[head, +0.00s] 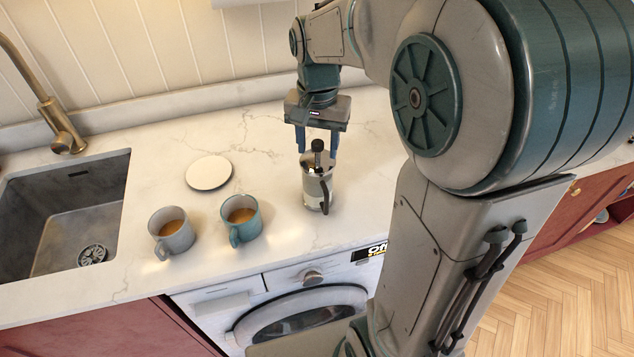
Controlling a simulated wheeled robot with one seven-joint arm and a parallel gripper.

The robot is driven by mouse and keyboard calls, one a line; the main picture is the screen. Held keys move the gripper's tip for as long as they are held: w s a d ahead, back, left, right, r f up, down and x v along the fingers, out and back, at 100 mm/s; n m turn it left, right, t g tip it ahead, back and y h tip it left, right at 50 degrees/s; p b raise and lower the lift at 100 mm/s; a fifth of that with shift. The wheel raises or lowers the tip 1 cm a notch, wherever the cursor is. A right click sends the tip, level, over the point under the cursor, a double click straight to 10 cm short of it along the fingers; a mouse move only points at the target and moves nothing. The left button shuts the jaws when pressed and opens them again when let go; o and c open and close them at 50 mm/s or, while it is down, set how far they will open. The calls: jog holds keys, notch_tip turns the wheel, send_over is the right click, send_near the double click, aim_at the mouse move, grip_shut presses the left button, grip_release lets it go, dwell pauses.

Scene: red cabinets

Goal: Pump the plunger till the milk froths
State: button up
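A small metal frother jug (318,190) with a dark handle stands upright on the white marble counter. Its plunger, with a black knob (317,145), sticks up from the top. My gripper (316,152) points straight down over the jug. Its two blue fingers are apart, one on each side of the knob, with gaps visible between fingers and knob. The milk inside the jug is hidden.
A grey mug (172,238) and a teal mug (242,222), both holding a brown drink, stand left of the jug. A round white disc (208,173) lies behind them. A sink (65,210) with a brass tap (62,130) is at left. The counter's front edge is close to the jug.

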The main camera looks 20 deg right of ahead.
notch_tip(320, 180, up, 8)
jog(key=p, duration=0.6)
dwell(0.7)
jog(key=s+f+n+t, duration=0.1)
jog(key=s+n+t, duration=0.2)
jog(key=s, duration=1.1)
jog(key=n, duration=0.3)
jog(key=shift+s+t, duration=0.2)
jog(key=shift+t, duration=0.2)
